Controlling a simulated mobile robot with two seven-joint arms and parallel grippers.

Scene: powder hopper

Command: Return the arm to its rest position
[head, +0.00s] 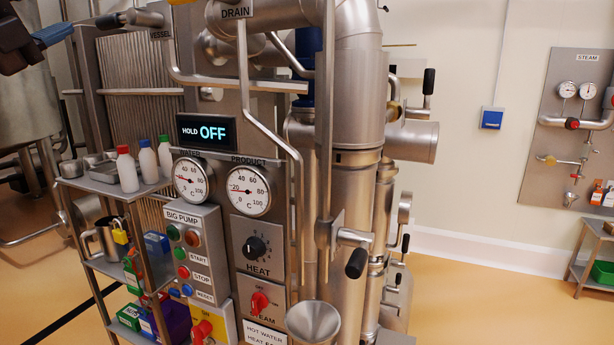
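My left arm comes in at the top left corner, dark and partly cut off by the picture's edge. My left gripper (66,32) shows a blue finger part pointing right, beside the black-tipped handle (110,21) of the valve marked VESSEL. I cannot tell whether the finger touches the handle, or whether the gripper is open or shut. My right arm and gripper are not in view.
A steel panel with a HOLD OFF display (205,132), dials and pipes fills the middle. A shelf rack (100,186) with bottles stands left of it. A steel vessel (28,105) is at the far left. Open floor (470,300) lies at the right.

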